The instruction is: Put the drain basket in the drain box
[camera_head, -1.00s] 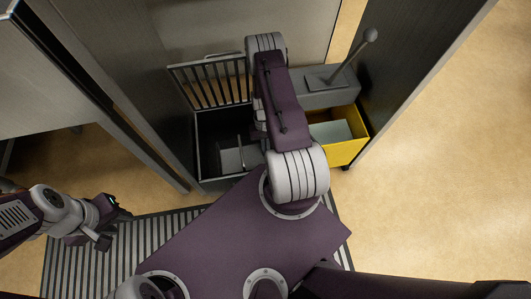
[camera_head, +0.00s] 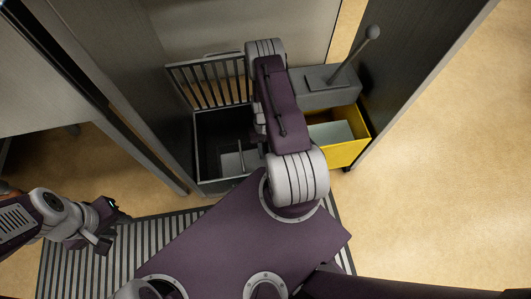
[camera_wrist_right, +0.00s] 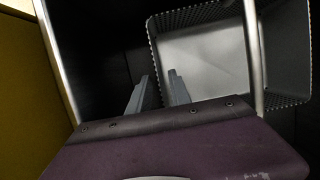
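The dark drain box (camera_head: 198,140) stands open in the cabinet, its slatted lid (camera_head: 207,82) raised behind it. The pale, square-bottomed basket (camera_head: 231,161) shows inside the box's outline, partly hidden by my right arm. In the right wrist view the basket (camera_wrist_right: 205,62) has a perforated rim, and thin metal rods (camera_wrist_right: 253,60) run past it behind my gripper's palm. My right gripper (camera_wrist_right: 158,78) has its fingers a little apart, nothing visible between them, beside the basket's left wall. It is hidden in the head view. My left gripper (camera_head: 112,228) is open and empty, far left.
A yellow bin (camera_head: 345,150) stands right of the box, with a grey unit with a ball-topped lever (camera_head: 345,75) behind it. Dark cabinet walls (camera_head: 400,65) close in both sides. A striped mat (camera_head: 125,255) lies in front. The floor at right is clear.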

